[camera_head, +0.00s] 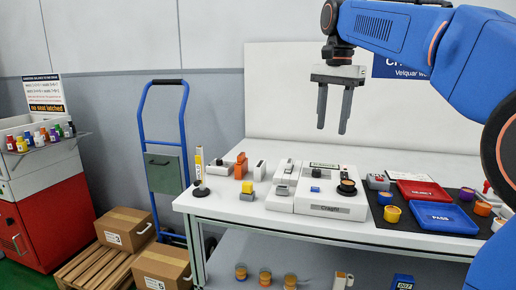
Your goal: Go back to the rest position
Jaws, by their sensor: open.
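My gripper (335,108) hangs at the upper middle of the head view, fingers pointing down. Its two dark fingers are apart with nothing between them. It is well above the white workbench (250,208) and apart from everything on it. My blue arm reaches in from the right edge and hides part of the wall sign and the right end of the bench.
On the bench stand a white device (330,205), a red tray (424,191) and a blue tray (443,217) on a dark mat, and several small blocks. A blue hand truck (146,125), cardboard boxes (125,228) and a red cabinet (50,225) stand left. Air around the gripper is clear.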

